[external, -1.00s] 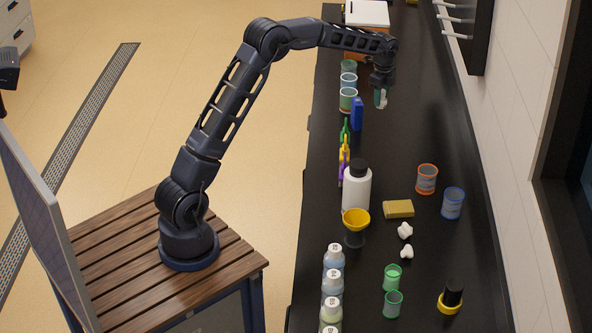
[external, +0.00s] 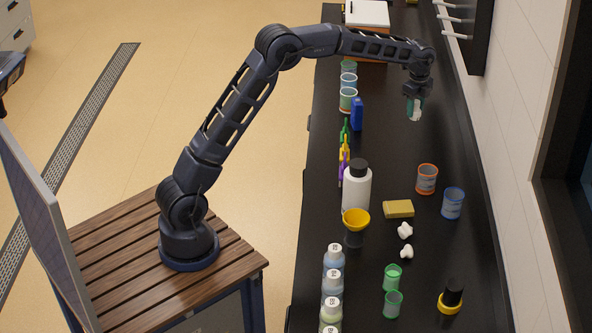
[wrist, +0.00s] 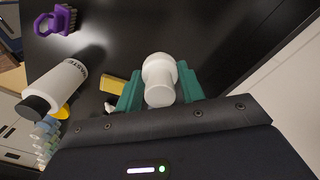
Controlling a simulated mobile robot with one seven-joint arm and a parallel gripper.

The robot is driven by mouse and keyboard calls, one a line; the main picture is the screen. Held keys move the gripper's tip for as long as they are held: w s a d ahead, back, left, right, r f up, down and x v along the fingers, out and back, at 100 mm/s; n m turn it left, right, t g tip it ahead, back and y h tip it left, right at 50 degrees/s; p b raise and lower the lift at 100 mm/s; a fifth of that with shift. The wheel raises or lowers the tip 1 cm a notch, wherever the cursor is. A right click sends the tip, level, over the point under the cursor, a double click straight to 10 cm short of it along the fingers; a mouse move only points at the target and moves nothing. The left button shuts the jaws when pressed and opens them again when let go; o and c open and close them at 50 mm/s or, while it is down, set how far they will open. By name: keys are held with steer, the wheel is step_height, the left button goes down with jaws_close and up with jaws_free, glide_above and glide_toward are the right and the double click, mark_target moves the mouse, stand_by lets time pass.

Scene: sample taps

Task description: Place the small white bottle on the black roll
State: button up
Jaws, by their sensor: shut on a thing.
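The small white bottle (wrist: 160,72) is held between the green fingertips of my gripper (wrist: 160,90) in the wrist view. In the external view my gripper (external: 414,106) is shut on the bottle (external: 414,113), above the far part of the black bench. A short black cylinder with a yellow ring at its base (external: 453,293) stands at the near right of the bench; it may be the black roll, but I cannot be sure. My gripper is well apart from it, farther back. The black cylinder cannot be made out in the wrist view.
A large white bottle with a black cap (external: 356,190), a yellow funnel (external: 356,218) and a yellow sponge (external: 398,208) stand mid-bench. An orange-rimmed cup (external: 427,179), blue-rimmed cup (external: 453,204) and green cups (external: 392,277) stand nearby. The wall runs along the right.

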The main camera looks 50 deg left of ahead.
steer(key=s+d+r+m, duration=0.1)
steer(key=s+d, duration=0.2)
steer(key=d, duration=0.4)
steer(key=s+d+r+m, duration=0.1)
steer(key=s+d, duration=0.1)
steer(key=d, duration=0.6)
step_height(320, 180, up, 5)
steer(key=m, duration=0.7)
glide_above(455, 284)
step_height(455, 284, down, 19)
steer(key=shift+f, duration=0.15)
steer(key=shift+f, duration=0.1)
steer(key=o, duration=1)
steer(key=shift+c, duration=0.2)
